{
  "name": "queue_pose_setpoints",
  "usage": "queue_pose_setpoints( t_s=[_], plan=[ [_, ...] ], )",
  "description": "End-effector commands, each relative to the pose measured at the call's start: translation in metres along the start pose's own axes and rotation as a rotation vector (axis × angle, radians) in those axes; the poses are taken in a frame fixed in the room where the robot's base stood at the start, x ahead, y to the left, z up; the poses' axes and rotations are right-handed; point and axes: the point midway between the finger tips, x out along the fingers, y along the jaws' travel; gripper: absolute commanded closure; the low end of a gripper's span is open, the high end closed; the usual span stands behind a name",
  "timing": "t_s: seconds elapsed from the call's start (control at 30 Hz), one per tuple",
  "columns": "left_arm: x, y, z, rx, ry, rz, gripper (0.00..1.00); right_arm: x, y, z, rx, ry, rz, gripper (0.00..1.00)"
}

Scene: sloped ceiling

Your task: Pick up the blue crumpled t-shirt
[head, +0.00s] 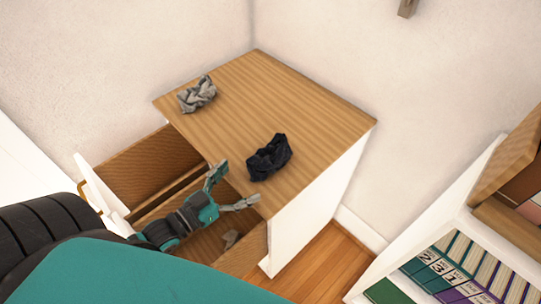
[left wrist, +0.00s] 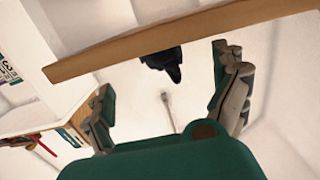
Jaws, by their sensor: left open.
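The crumpled t-shirt (head: 269,158), very dark blue, lies on the wooden dresser top near its front edge in the head view. It also shows in the left wrist view as a dark shape (left wrist: 164,62) partly cut off by the dresser edge. My left gripper (head: 238,184) is open and empty, just in front of the dresser edge and over the open drawer, with its fingers spread toward the t-shirt but apart from it. Its fingers also show in the left wrist view (left wrist: 168,95). My right gripper is not in view.
A grey crumpled cloth (head: 197,94) lies on the far left of the dresser top (head: 300,110). A shelf with books (head: 455,265) stands at the right. The dresser's right top is clear.

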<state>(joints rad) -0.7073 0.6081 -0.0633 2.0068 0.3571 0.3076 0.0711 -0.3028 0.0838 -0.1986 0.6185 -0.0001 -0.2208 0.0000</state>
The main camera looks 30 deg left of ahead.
Motion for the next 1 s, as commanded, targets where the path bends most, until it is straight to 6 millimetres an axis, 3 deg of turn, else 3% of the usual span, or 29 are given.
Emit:
queue_pose_setpoints(
  t_s=[0.2,0.47,0.7,1.0],
  plan=[
    [0.039,0.000,-0.001,0.000,0.004,-0.001,0.03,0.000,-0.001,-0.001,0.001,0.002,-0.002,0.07],
    [0.058,0.000,-0.002,0.001,0.003,0.000,0.03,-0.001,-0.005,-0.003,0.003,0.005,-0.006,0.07],
    [0.092,-0.001,-0.005,0.001,0.003,-0.001,0.03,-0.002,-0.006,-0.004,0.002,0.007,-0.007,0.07],
    [0.101,0.000,-0.004,0.001,-0.001,0.000,0.03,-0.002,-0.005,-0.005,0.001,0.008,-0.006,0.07]
  ],
)
